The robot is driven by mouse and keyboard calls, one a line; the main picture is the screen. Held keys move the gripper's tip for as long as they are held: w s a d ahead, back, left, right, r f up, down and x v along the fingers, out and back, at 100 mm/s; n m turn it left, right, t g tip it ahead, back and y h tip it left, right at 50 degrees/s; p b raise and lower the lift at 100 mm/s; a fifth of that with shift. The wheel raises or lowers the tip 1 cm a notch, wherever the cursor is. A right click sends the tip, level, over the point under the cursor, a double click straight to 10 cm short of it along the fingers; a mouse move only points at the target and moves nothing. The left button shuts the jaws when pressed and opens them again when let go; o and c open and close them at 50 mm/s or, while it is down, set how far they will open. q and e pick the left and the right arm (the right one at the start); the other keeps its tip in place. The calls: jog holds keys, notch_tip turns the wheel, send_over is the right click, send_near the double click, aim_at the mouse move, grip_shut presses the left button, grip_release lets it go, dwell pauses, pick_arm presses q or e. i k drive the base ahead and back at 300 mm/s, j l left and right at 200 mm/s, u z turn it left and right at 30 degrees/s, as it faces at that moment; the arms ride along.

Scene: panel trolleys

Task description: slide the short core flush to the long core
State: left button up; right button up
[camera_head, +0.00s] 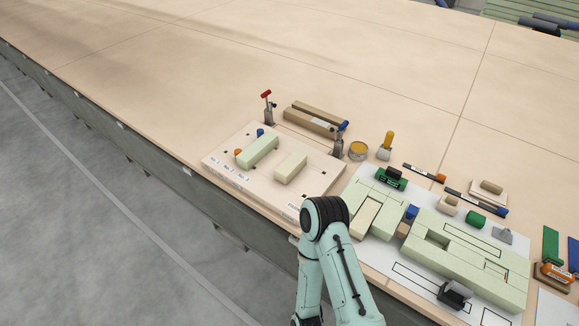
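The long core (258,151) is a pale green block lying on a pale wooden fixture board (235,179). The short core (291,168) is a shorter, creamier block to its right on the same board. A strip of bare board shows between the two cores, so they are apart, lying roughly parallel. A blue peg (260,132) and an orange peg (238,152) stand beside the long core. One teal arm of mine reaches in from the bottom and bends at a black joint in front of the board. Neither gripper shows.
Pale green tool trays (470,271) with several tools crowd the right. The table behind is clear; its front edge runs close to the board.

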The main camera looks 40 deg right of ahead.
aim_at(291, 166)
jog(key=z, duration=1.35)
jog(key=i+j, duration=0.1)
jog(key=j, duration=0.25)
jog(key=i+j, duration=0.1)
jog(key=j, duration=0.25)
jog(key=i+j, duration=0.1)
jog(key=j, duration=0.25)
